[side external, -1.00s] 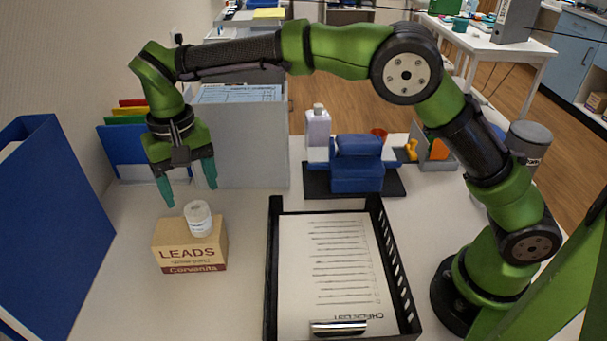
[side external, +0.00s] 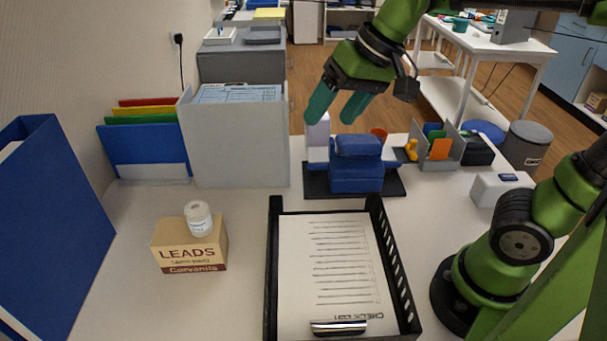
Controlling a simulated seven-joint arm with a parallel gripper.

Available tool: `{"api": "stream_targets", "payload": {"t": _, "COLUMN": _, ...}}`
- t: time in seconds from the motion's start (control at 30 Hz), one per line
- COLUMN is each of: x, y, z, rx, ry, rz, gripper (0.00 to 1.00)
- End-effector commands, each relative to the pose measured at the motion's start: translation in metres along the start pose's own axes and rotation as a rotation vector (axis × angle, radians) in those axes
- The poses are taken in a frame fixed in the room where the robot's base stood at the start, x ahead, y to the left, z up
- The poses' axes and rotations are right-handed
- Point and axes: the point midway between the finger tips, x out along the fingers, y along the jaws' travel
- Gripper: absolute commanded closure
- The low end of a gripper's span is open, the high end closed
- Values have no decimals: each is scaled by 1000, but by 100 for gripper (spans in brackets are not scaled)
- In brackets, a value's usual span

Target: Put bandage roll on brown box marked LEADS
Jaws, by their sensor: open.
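The brown box marked LEADS (side external: 180,256) sits on the white table at the left front. The white bandage roll (side external: 198,219) rests upright on top of the box, toward its right side. My gripper (side external: 333,112) has green-teal fingers that are apart with nothing between them. It is high above the back of the table, well away to the right of the box, and its fingers partly cover the white bottle (side external: 318,133).
A black tray (side external: 274,275) with a checklist sheet lies at the front centre. A blue stacked object (side external: 357,178) stands on a dark base behind it. A grey file holder (side external: 235,143) and a blue binder (side external: 50,230) stand at the left. Table around the box is clear.

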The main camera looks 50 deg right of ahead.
Motion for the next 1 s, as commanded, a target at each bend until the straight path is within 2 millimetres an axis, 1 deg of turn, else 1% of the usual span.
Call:
{"api": "stream_targets", "payload": {"t": 0.03, "x": -4, "y": 16, "z": 16, "rx": 13, "ry": 45, "rz": -12, "gripper": 29}}
{"api": "stream_targets", "payload": {"t": 0.1, "x": -5, "y": 32, "z": 32, "rx": 25, "ry": 97, "rz": -24, "gripper": 29}}
{"api": "stream_targets", "payload": {"t": 0.2, "x": -2, "y": 49, "z": 51, "rx": 38, "ry": 155, "rz": -33, "gripper": 29}}
{"api": "stream_targets", "payload": {"t": 0.3, "x": 2, "y": 59, "z": 62, "rx": 46, "ry": 190, "rz": -36, "gripper": 29}}
{"api": "stream_targets", "payload": {"t": 0.43, "x": 4, "y": 64, "z": 67, "rx": 49, "ry": 205, "rz": -36, "gripper": 29}}
{"api": "stream_targets", "payload": {"t": 1.0, "x": 4, "y": 64, "z": 67, "rx": 49, "ry": 203, "rz": -36, "gripper": 29}}
